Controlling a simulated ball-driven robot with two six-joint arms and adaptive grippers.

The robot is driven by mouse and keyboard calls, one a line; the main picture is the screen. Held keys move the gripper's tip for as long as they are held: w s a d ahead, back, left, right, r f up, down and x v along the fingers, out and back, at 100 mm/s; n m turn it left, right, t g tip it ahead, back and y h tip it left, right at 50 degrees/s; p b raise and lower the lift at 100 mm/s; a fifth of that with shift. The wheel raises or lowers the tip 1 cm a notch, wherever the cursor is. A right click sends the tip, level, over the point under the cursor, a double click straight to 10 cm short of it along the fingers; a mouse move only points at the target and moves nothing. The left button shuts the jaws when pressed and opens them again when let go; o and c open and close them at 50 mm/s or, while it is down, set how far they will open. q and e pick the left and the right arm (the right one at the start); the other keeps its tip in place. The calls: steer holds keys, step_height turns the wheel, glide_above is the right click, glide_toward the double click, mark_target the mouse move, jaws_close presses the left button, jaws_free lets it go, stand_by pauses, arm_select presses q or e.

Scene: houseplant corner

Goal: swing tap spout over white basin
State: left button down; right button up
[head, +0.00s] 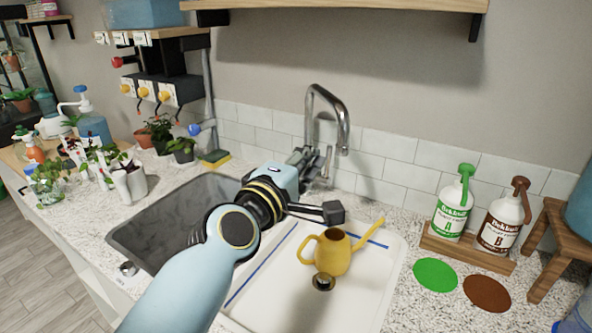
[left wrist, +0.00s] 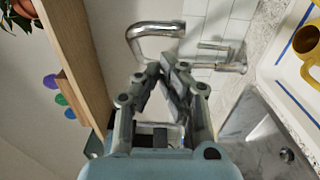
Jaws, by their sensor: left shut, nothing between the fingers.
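The chrome tap (head: 330,98) stands behind the two basins, and its tall curved spout ends above the back left part of the white basin (head: 383,285), with the tip pointing down. My left gripper (head: 312,158) is beside the tap's lower part in the head view and hides some of it. In the left wrist view the fingers (left wrist: 165,70) are shut with nothing between them, and the spout (left wrist: 152,30) shows just beyond the fingertips. I cannot tell whether they touch it. My right gripper is not in view.
A yellow watering can (head: 334,254) stands in the white basin. The grey basin (head: 165,222) to the left is empty. Two pump bottles (head: 453,212) stand on a wooden tray at the right. Potted plants (head: 182,148) line the left. A wooden shelf (head: 350,5) hangs above.

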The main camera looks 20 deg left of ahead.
arm_select(q)
steer(key=s, duration=0.5)
steer(key=shift+s+a, duration=0.3)
steer(key=shift+a, duration=0.05)
